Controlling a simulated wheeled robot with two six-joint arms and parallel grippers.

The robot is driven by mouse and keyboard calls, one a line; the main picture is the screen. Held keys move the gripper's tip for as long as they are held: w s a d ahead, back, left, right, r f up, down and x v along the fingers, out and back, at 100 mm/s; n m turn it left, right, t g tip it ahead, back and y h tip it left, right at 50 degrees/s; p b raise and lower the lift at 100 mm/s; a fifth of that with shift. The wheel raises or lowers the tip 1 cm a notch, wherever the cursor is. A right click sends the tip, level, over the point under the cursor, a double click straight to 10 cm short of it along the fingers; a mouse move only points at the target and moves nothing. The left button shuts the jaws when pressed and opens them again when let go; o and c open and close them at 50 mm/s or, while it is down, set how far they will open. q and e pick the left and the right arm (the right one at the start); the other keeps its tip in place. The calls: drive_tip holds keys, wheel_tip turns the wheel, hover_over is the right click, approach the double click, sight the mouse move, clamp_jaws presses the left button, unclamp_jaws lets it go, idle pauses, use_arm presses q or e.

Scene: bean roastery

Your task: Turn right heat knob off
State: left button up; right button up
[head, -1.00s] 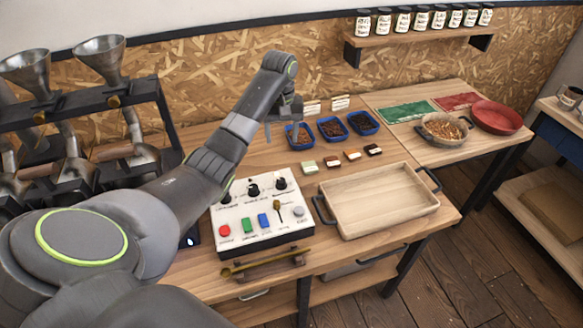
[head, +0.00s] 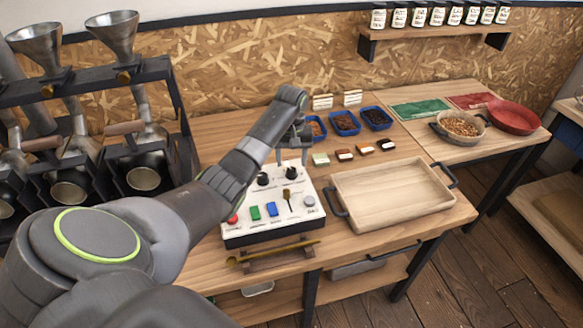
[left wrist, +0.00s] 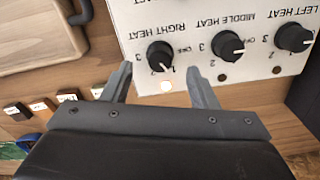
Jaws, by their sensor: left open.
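The right heat knob (left wrist: 160,55) is a black dial on the white control panel (left wrist: 195,14). Its white pointer faces down in the left wrist view, unlike the middle heat knob (left wrist: 228,46), whose pointer faces right toward OFF. A small pale lit lamp (left wrist: 167,86) sits below the right heat knob. My left gripper (left wrist: 160,77) is open, its fingers on either side just short of the knob, with no contact visible. In the head view my left gripper (head: 291,158) hangs over the panel's back right part (head: 312,190).
The left heat knob (left wrist: 293,37) is beside the middle one. Colored buttons and a lever (head: 288,197) occupy the panel's front. A wooden tray (head: 392,200) stands right of the panel; blue bins (head: 344,124) and small sample blocks (head: 344,155) lie behind.

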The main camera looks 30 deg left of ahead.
sight(291, 169)
use_arm(q)
wheel_tip(291, 169, down, 2)
drive_tip(key=shift+f, duration=0.85)
use_arm(e)
drive_tip(key=shift+s+d+r, duration=0.1)
drive_tip(key=shift+s, duration=0.6)
drive_tip(key=shift+w, duration=0.1)
